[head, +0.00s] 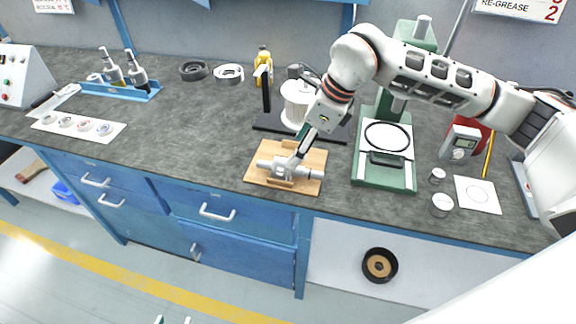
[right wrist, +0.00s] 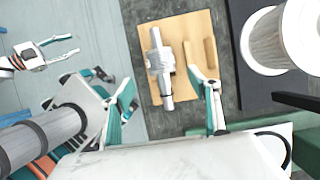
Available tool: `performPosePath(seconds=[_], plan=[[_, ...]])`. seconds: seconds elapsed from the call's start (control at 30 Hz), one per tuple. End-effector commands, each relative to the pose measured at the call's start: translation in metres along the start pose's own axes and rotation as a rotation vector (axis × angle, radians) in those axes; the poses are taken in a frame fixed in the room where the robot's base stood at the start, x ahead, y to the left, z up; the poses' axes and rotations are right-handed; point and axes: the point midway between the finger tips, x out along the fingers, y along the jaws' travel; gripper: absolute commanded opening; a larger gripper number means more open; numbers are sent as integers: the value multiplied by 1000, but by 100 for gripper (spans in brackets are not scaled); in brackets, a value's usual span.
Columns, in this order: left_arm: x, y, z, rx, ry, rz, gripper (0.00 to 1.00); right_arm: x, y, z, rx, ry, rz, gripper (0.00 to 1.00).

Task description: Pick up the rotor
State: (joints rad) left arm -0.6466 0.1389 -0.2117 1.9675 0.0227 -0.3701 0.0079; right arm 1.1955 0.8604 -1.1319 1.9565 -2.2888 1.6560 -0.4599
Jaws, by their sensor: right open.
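The rotor (head: 284,169), a light grey part with a shaft out of both ends, lies on a wooden board (head: 312,159) near the bench's front edge. In the right wrist view the rotor (right wrist: 160,62) shows between my spread fingers, untouched as far as I can see. My right gripper (head: 302,152) is over the board, open and empty, its fingers partly overlapping the rotor in the head view. My left gripper (head: 172,321) shows only as fingertips at the bottom edge; in the right wrist view it (right wrist: 75,44) is open and empty, away from the bench.
A white ribbed cylinder (head: 296,103) on a black base stands just behind the board. A green press (head: 383,178) stands to its right. Small round parts (head: 441,204) lie farther right. The bench top (head: 190,140) left of the board is clear.

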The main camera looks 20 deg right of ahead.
Motion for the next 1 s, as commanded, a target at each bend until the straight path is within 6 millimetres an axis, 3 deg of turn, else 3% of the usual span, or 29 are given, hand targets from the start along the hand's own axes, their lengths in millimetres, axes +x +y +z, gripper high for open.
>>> performPosePath(seconds=[0.37,0.63,0.9,0.93,1.0], plan=[[0,0,1,1,-2,-1,40,33,-1,-2,1,3,0,60],[1,0,2,1,-2,-1,40,70,-2,-3,2,3,2,60],[1,-1,1,2,-1,-1,40,76,-3,-2,0,1,-1,60],[1,-1,1,2,0,-1,40,76,-3,-2,0,1,-1,58],[1,-1,1,2,0,-1,40,76,-2,-2,0,1,-1,40]])
